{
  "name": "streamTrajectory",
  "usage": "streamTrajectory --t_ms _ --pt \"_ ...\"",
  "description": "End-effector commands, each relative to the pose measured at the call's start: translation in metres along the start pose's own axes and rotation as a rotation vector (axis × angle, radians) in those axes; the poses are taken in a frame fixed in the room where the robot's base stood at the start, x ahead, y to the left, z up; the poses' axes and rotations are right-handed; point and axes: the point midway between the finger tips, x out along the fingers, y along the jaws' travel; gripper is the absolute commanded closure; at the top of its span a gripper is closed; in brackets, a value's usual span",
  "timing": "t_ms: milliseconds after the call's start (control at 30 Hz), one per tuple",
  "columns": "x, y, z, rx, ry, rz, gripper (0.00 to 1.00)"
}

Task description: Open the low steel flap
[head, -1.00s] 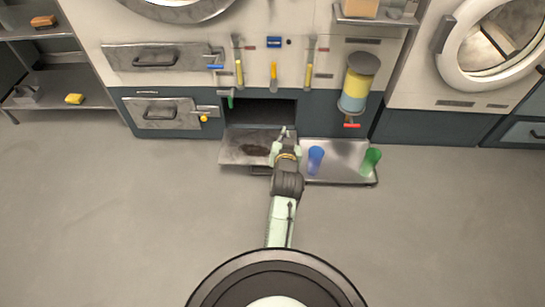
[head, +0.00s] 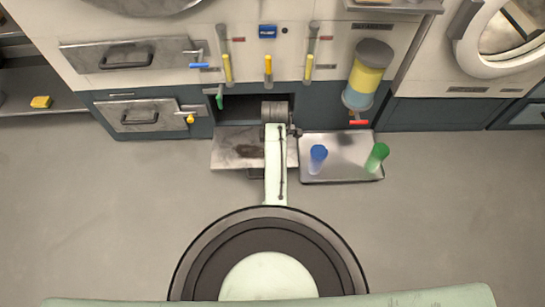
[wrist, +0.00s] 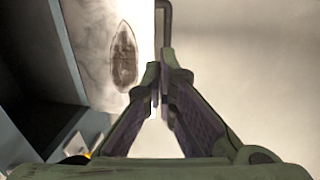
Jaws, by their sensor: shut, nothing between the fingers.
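The low steel flap (head: 232,152) lies folded down and outward below a dark opening (head: 232,108) in the machine front. A dark oval stain marks its face, which also fills the upper left of the wrist view (wrist: 95,35). A dark bar handle (wrist: 167,20) juts past the flap's edge there. My gripper (wrist: 161,88) is shut and empty, with its fingertips close to that edge and handle; I cannot tell if they touch. In the head view my arm reaches over the flap to the opening and hides the gripper.
A steel tray (head: 340,172) with a blue cup (head: 318,157) and a green cup (head: 377,157) stands right beside the flap. Another closed steel flap (head: 140,115) is to the left. A yellow-blue canister (head: 367,75) hangs above the tray. The floor in front is clear.

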Motion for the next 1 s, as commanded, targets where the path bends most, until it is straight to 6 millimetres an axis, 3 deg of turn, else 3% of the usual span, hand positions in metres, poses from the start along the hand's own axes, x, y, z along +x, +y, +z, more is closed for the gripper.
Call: streamTrajectory --t_ms 533,733,1000 --pt "0.108 0.000 0.000 0.004 0.001 0.000 1.00" --pt "0.126 0.000 0.000 0.004 0.001 0.002 1.00" --pt "0.129 0.000 0.000 0.004 0.001 0.003 1.00"
